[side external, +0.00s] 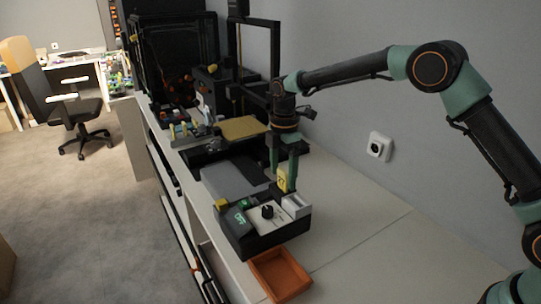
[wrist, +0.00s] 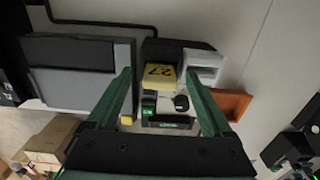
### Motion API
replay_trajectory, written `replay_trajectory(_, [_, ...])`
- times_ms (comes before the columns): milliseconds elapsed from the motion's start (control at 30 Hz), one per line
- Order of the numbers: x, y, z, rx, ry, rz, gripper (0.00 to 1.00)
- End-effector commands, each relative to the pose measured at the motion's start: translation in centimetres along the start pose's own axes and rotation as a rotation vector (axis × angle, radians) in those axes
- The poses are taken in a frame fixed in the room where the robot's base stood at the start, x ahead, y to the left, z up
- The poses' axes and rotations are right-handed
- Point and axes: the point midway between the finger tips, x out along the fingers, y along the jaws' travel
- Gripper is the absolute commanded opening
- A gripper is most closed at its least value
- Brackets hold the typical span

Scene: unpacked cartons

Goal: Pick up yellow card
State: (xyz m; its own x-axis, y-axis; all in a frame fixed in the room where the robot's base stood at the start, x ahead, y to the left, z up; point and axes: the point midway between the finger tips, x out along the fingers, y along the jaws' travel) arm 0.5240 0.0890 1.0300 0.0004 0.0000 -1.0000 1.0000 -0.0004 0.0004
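The yellow card (side external: 282,178) is a small piece standing at the back of a dark control box (side external: 262,233). In the wrist view the yellow card (wrist: 159,76) shows the dark marking "27". My gripper (side external: 284,179) points down over the box, with its fingertips near the card. In the wrist view my gripper (wrist: 159,82) has its two green fingers well apart, with visible gaps on both sides of the card. Whether the fingertips reach down beside the card or stop above it is hard to tell.
The box carries a black knob (side external: 267,211), a lit green display and a white block (side external: 296,206). An orange tray (side external: 280,274) sits in front of it. A grey panel (side external: 236,179) lies behind, near a printer-like frame. The bench to the right is clear, up to the wall.

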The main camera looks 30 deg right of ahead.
Motion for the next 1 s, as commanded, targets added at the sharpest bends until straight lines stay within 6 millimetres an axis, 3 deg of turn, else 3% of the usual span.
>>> replay_trajectory(33, [0.0, 0.0, 0.0, 0.0, 0.0, 0.0, 0.7])
replay_trajectory(200, [0.0, 0.0, 0.0, 0.0, 0.0, 0.0, 0.05])
replay_trajectory(233, [0.0, 0.0, 0.0, 0.0, 0.0, 0.0, 0.0])
replay_trajectory(667, [-0.9, 0.0, 0.0, 0.0, 0.0, 0.001, 0.0])
replay_trajectory(867, [-3.7, 0.1, 0.0, 0.0, 0.001, 0.004, 0.0])
replay_trajectory(1000, [-7.3, 0.2, 0.0, 0.0, 0.001, 0.007, 0.0])
